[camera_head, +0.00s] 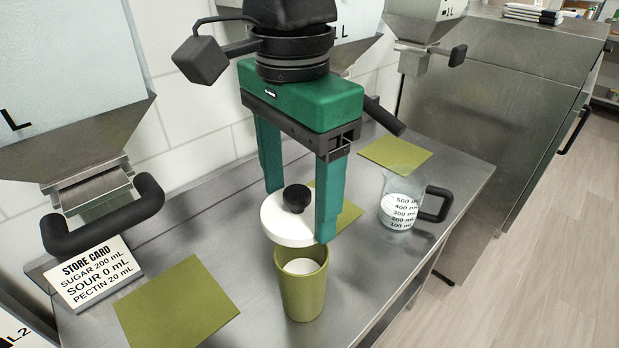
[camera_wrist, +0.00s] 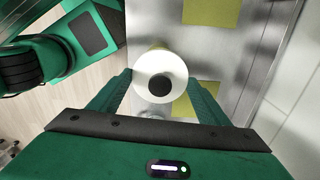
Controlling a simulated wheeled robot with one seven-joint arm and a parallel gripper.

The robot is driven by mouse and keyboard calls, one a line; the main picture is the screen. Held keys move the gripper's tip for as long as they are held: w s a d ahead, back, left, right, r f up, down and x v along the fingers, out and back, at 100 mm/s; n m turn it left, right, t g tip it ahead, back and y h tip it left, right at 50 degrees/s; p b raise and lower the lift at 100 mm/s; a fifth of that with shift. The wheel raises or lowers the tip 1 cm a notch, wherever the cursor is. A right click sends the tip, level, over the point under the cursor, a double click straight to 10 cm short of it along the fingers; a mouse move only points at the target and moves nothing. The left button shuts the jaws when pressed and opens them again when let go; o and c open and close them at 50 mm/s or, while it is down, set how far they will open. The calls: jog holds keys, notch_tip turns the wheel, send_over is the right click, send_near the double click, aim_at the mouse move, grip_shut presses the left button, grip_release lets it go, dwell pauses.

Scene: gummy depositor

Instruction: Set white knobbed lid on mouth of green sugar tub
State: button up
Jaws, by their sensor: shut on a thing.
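The white lid (camera_head: 283,226) with its black knob (camera_head: 296,198) is held between the two wide-set green fingers of my gripper (camera_head: 299,215). The lid looks about level with its knob up, and it also shows between the fingers in the wrist view (camera_wrist: 144,73). The green sugar tub (camera_head: 303,292) stands upright on the steel counter with white contents visible in its open mouth. In the head view the lid is above the tub's far rim and apart from its near rim. In the wrist view the lid hides most of the tub (camera_wrist: 157,46).
A measuring jug (camera_head: 399,205) with a black handle stands to the right. Olive mats (camera_head: 178,305) lie on the counter, one at left, others behind. A store card (camera_head: 93,272) stands at left beneath a hopper (camera_head: 75,140). The counter's front edge is close to the tub.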

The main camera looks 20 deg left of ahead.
aim_at(301, 229)
jog(key=shift+w+d, duration=0.15)
jog(key=shift+d, duration=0.05)
jog(key=shift+f, duration=3.1)
jog(key=shift+f, duration=0.15)
jog(key=shift+f, duration=0.3)
jog(key=o, duration=1.6)
